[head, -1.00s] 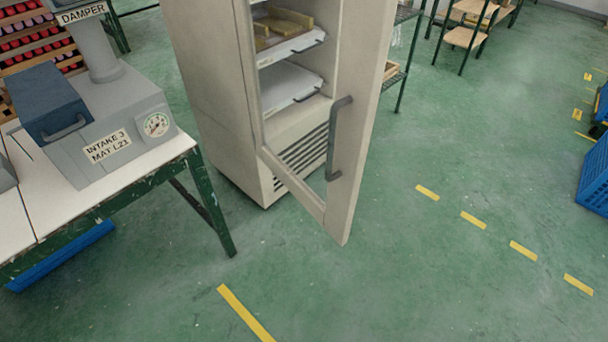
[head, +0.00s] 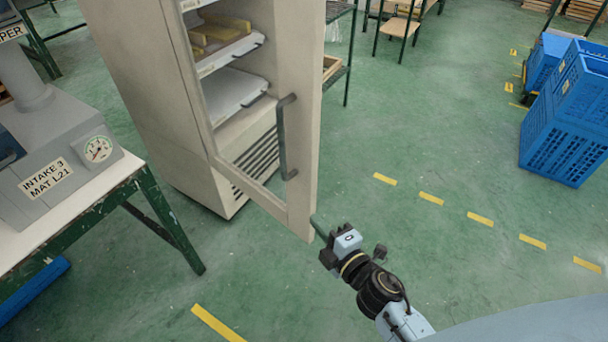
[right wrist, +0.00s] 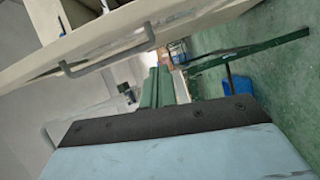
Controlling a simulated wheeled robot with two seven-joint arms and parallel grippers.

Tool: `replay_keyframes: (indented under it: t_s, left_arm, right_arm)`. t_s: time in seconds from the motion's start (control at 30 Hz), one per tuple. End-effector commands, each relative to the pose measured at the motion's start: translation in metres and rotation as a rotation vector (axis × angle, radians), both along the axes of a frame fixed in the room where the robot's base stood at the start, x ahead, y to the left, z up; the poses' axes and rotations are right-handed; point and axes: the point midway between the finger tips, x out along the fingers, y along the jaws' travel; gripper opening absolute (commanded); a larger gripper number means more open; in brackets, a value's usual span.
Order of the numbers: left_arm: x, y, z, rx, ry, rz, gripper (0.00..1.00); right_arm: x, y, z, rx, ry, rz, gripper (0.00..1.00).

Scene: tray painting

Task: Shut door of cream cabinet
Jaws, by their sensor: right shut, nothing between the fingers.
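The cream cabinet (head: 140,85) stands upright left of centre in the head view. Its framed door (head: 306,130) is swung open toward me, with a grey bar handle (head: 284,140) on it. Trays and yellow pieces show on the shelves inside. My right gripper (head: 317,222) is shut and empty, its tips close to the lower outer corner of the door; I cannot tell whether they touch. In the right wrist view the shut green fingers (right wrist: 157,88) point past the door (right wrist: 95,45) and its handle (right wrist: 105,55). My left gripper is not in view.
A green-legged table (head: 160,215) with a grey intake unit (head: 60,175) stands at the left. Blue crates (head: 565,125) are stacked at the right. A green-framed rack (head: 345,60) is behind the door. The floor right of the door is clear, with yellow dashes.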

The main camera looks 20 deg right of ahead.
Motion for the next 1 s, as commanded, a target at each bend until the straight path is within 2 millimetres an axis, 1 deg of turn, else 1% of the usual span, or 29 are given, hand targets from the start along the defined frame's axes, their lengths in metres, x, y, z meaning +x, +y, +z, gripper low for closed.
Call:
replay_keyframes:
  t_s: [0.03,0.1,0.2,0.27,0.37,0.6,0.77,0.83,1.0]
  left_arm:
    - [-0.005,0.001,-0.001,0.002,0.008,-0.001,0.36]
    - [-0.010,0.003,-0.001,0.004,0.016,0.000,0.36]
    - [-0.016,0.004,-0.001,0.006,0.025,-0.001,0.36]
    - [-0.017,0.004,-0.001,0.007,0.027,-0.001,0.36]
    - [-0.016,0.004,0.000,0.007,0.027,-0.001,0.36]
    - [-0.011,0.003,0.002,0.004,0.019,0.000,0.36]
    - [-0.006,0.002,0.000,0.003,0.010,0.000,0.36]
    - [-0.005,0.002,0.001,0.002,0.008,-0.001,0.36]
    - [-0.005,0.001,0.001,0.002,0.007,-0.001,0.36]
  right_arm:
    - [0.002,0.001,0.016,-0.035,-0.043,0.010,0.00]
    - [0.003,0.002,0.030,-0.072,-0.081,0.018,0.00]
    - [0.008,0.004,0.039,-0.094,-0.106,0.024,0.00]
    - [0.013,0.005,0.040,-0.098,-0.109,0.025,0.00]
    - [0.027,0.009,0.040,-0.097,-0.108,0.025,0.00]
    - [0.074,0.020,0.040,-0.094,-0.107,0.024,0.00]
    - [0.104,0.028,0.039,-0.092,-0.106,0.025,0.00]
    - [0.108,0.015,0.038,-0.098,-0.103,0.022,0.00]
    - [0.117,-0.002,0.038,-0.095,-0.104,0.023,0.00]
